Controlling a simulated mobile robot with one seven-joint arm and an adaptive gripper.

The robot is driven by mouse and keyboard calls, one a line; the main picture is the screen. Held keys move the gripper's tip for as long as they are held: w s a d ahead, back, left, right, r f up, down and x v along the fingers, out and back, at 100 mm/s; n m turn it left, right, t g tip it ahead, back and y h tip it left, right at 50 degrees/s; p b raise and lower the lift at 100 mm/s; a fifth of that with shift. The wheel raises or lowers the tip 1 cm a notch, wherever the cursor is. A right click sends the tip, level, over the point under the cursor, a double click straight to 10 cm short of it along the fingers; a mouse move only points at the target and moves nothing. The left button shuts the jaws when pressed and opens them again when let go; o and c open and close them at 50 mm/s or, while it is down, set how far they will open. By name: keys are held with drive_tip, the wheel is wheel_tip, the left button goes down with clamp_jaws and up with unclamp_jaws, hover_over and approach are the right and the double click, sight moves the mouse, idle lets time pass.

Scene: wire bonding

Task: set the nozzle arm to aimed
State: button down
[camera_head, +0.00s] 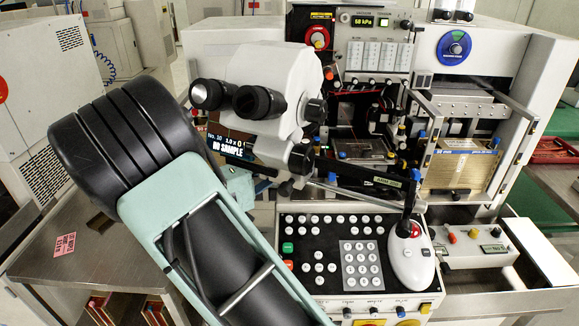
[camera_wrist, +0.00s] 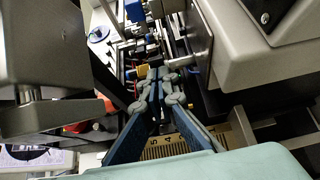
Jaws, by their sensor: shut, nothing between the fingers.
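My gripper (camera_wrist: 158,78) shows in the wrist view with its blue-grey fingers shut and nothing held. Its tips point in among small dark, metal and yellow parts of the machine. In the head view my gripper is hidden behind my arm and the microscope. A black bar with a small green label (camera_head: 385,181) runs below the microscope toward the right. I cannot tell for sure whether it is the nozzle arm, or how the nozzle is aimed. In the wrist view a silver cylinder (camera_wrist: 199,48) lies just right of the fingertips. Contact cannot be judged.
The white microscope (camera_head: 272,85) overhangs the work area. A keypad panel (camera_head: 335,250) and a white mouse-like control with a red top (camera_head: 412,258) stand in front. A numbered scale (camera_wrist: 166,150) lies below the fingers. Grey housings crowd both sides in the wrist view.

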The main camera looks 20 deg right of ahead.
drive_tip(key=shift+s+d, duration=0.35)
drive_tip(key=shift+s, duration=0.45)
drive_tip(key=shift+s+d, duration=0.15)
drive_tip(key=shift+s, duration=0.1)
idle(0.4)
drive_tip(key=shift+s, duration=0.1)
